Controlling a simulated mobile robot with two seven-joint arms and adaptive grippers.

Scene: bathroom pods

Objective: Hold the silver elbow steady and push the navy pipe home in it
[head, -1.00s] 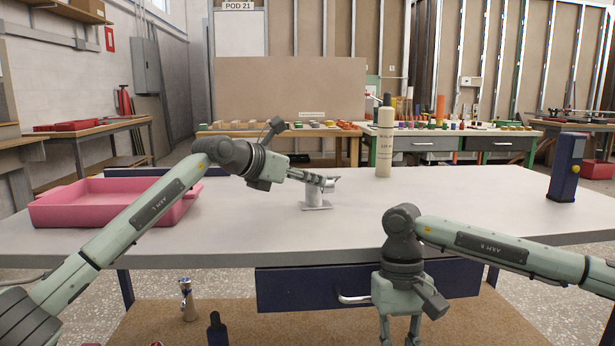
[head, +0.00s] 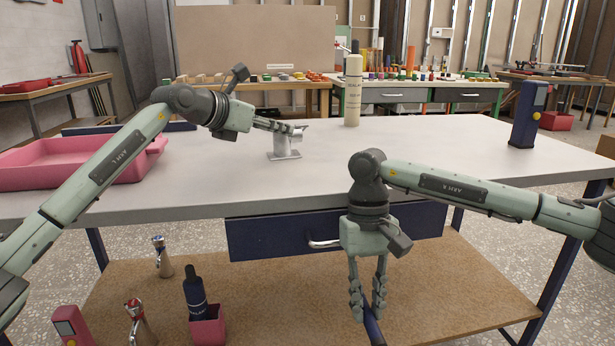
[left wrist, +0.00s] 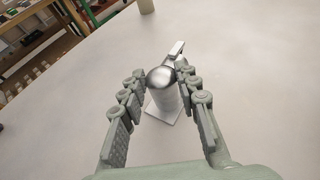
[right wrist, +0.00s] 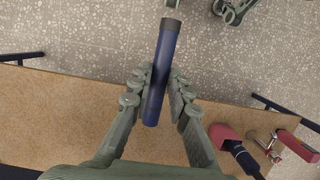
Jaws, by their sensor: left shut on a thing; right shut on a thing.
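The silver elbow (head: 285,144) stands upright on its base plate on the grey tabletop. It also shows in the left wrist view (left wrist: 166,92). My left gripper (head: 298,130) reaches in from the left and is shut on the elbow's upper part, with a finger on each side. My right gripper (head: 368,302) points down in front of the table, lower than the tabletop. It is shut on the navy pipe (head: 373,328), whose lower part runs out of the head view. In the right wrist view the whole pipe (right wrist: 162,75) lies between the fingers, with a dark end band. The pipe is well apart from the elbow.
A pink tray (head: 140,178) is at the table's left. A cream bottle (head: 353,92) and a navy device (head: 527,115) stand on the table. A navy drawer (head: 290,238) with a handle hangs under the front edge. Bottles and a pink holder (head: 208,328) stand on the lower shelf.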

